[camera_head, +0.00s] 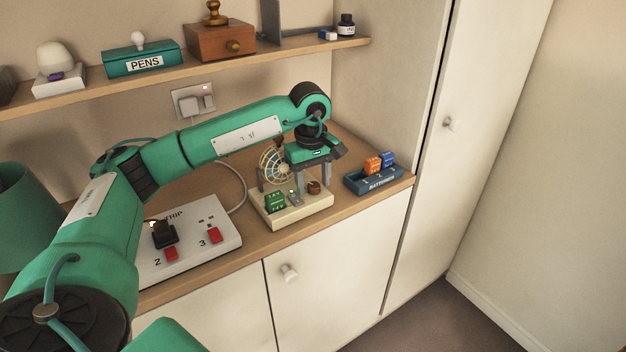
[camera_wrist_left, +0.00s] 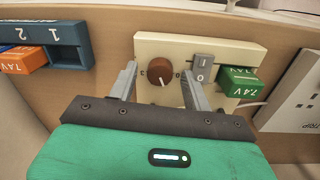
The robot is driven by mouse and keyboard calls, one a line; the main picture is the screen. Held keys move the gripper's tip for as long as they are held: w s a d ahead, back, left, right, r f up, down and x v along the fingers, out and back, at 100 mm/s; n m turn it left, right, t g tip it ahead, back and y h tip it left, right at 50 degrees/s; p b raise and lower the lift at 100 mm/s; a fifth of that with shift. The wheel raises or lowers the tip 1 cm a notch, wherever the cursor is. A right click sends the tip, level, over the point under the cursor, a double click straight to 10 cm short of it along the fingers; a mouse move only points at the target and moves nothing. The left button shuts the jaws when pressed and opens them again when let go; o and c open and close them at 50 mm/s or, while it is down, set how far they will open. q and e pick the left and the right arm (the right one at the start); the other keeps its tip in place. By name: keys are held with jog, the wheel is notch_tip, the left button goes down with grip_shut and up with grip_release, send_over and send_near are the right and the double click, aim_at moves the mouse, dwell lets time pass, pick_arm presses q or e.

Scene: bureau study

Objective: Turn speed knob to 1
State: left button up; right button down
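The speed knob (camera_wrist_left: 160,72) is round and brown with a white pointer line. It sits on a cream fan base (camera_wrist_left: 228,53), and the pointer aims toward the bottom of the left wrist view. In the head view the knob (camera_head: 314,186) is at the base's right end. My left gripper (camera_wrist_left: 160,82) is open, with one finger on each side of the knob; I cannot tell whether they touch it. In the head view the left gripper (camera_head: 312,180) reaches down over the base. The knob's scale marks are mostly hidden or too small to read. My right gripper is out of view.
A small switch (camera_wrist_left: 201,68) and a green 7.4V battery (camera_wrist_left: 238,82) sit beside the knob. A caged fan (camera_head: 272,164) stands on the base. A blue battery tray (camera_head: 374,184) is to the right, and a white power strip (camera_head: 200,241) to the left.

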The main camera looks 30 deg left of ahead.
aim_at(311, 185)
pick_arm(q)
notch_tip(311, 185, up, 14)
jog(key=shift+s+a+f, duration=0.15)
jog(key=shift+s, duration=0.1)
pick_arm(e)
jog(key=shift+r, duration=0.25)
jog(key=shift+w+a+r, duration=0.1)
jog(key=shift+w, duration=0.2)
